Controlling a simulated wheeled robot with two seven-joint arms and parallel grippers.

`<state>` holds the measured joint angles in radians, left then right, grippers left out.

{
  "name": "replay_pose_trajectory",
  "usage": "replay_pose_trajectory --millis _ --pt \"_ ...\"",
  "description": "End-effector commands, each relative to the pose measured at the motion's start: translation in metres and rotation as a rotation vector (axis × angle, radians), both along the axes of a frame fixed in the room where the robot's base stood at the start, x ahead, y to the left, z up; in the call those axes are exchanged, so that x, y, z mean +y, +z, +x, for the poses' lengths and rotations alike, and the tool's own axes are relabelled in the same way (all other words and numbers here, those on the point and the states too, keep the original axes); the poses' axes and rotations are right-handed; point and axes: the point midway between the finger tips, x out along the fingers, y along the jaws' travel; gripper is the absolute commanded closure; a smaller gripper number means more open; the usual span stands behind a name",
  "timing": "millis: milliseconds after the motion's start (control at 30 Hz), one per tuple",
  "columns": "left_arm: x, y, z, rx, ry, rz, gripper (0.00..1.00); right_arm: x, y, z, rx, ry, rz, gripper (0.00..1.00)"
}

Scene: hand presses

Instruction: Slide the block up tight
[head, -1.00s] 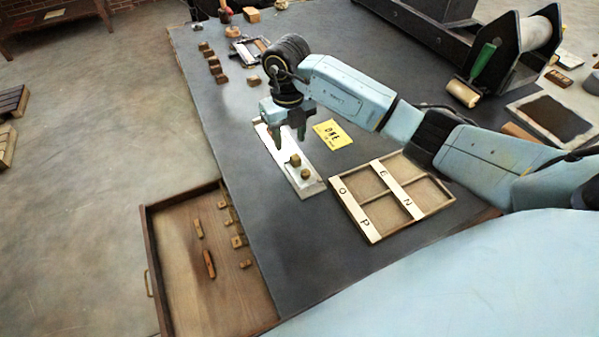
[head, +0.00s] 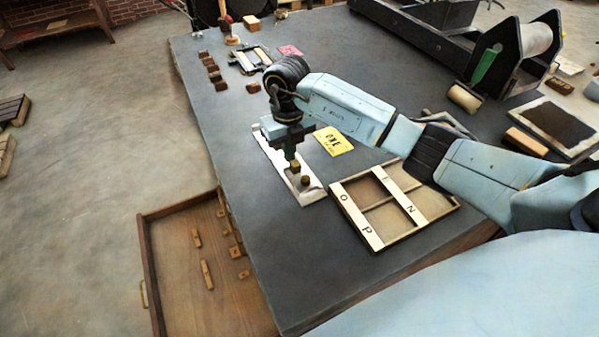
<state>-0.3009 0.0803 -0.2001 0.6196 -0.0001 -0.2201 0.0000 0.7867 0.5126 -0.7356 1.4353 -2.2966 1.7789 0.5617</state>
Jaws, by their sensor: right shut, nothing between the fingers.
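A narrow pale metal tray (head: 313,194) lies on the dark table. Two small brown wooden blocks sit in it near its front end, the farther block (head: 295,166) and the nearer block (head: 304,180). They look close together, but I cannot tell whether they touch. My right gripper (head: 290,155) points down over the tray, shut and empty. Its fingertips are at the far side of the farther block; whether they touch it is unclear. The gripper hides part of the tray's far half. My left gripper is out of view.
A yellow card (head: 333,141) lies right of the tray. A wooden letter case (head: 367,222) stands at the front right. An open drawer (head: 178,260) with small pieces juts out at the left. Several wooden blocks (head: 213,76) stand along the back left edge.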

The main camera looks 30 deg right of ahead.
Motion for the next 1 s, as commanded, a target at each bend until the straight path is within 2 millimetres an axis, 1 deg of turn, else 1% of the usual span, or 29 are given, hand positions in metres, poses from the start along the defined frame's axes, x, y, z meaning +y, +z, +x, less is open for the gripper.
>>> replay_pose_trajectory --millis 533,1000 --pt "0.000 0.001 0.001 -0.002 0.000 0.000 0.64 0.000 0.000 -0.001 0.001 0.000 0.000 1.00" --pt "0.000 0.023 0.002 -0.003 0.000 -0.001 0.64 0.000 0.001 -0.029 0.002 0.001 -0.001 1.00"
